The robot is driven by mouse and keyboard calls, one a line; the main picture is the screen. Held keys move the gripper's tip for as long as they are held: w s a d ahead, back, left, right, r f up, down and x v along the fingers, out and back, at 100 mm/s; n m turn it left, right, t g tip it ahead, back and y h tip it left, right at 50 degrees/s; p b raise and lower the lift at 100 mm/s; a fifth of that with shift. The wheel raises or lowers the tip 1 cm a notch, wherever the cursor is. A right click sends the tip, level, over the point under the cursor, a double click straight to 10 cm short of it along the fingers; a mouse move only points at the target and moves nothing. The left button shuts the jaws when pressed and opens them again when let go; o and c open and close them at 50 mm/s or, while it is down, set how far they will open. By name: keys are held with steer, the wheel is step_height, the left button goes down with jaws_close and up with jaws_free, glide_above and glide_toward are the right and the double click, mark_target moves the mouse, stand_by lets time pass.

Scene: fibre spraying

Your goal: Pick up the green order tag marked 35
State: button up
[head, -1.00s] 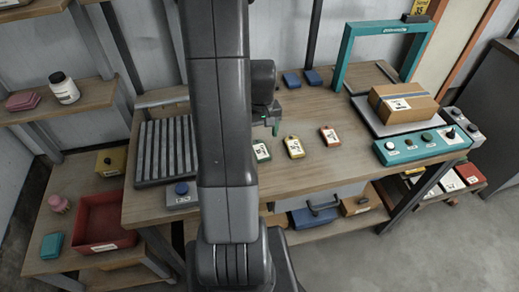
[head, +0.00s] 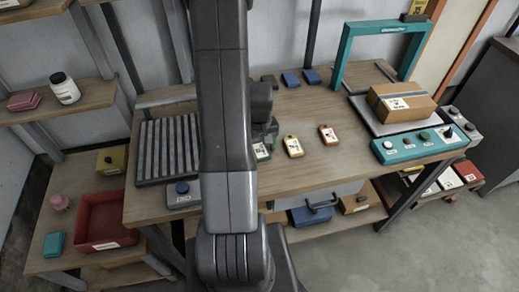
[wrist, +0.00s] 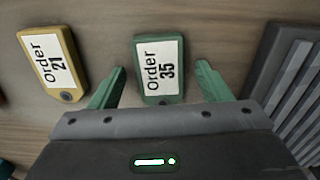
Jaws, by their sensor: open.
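The green order tag (wrist: 160,68), marked "Order 35", lies flat on the wooden table. In the wrist view it sits between the two green fingers of my gripper (wrist: 160,82), with a gap on each side. My gripper is open and empty. In the head view the green tag (head: 261,151) is partly hidden behind my arm and gripper (head: 268,135). The yellow tag (wrist: 54,62), marked "Order 21", lies to the left in the wrist view; it also shows in the head view (head: 293,147).
A red tag (head: 328,136) lies further right on the table. A grey ribbed rack (wrist: 288,75) stands close to the right finger in the wrist view. A cardboard box (head: 401,103) rests on the scale at the right. The table front is clear.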

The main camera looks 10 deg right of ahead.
steer(key=c, duration=1.1)
steer(key=shift+o, duration=0.2)
